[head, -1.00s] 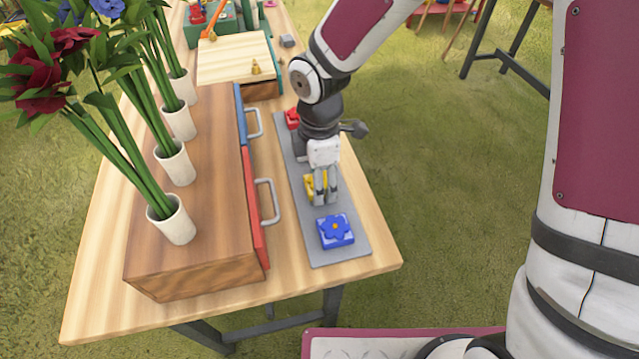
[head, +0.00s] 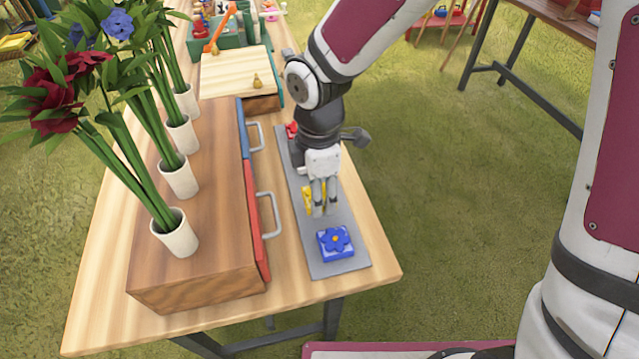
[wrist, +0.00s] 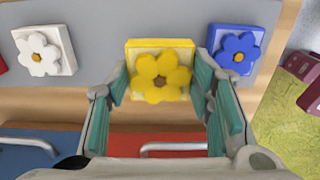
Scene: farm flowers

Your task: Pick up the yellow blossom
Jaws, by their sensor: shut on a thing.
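The yellow blossom (wrist: 160,78) has rounded petals and a brown centre. In the wrist view it sits between my two fingers, in front of its yellow square block (wrist: 184,46). My gripper (wrist: 162,76) is shut on the blossom, one teal-padded finger on each side. In the head view my gripper (head: 325,211) points down over the grey strip (head: 345,262), and its fingers partly hide the yellow piece (head: 308,198). I cannot tell whether the blossom touches its block.
A blue blossom block (head: 336,242) stands nearer on the strip, a white one (wrist: 45,52) on the other side. A wooden drawer box (head: 195,280) with metal handles (head: 268,215) and vases on top stands to the left. Grass lies right of the table.

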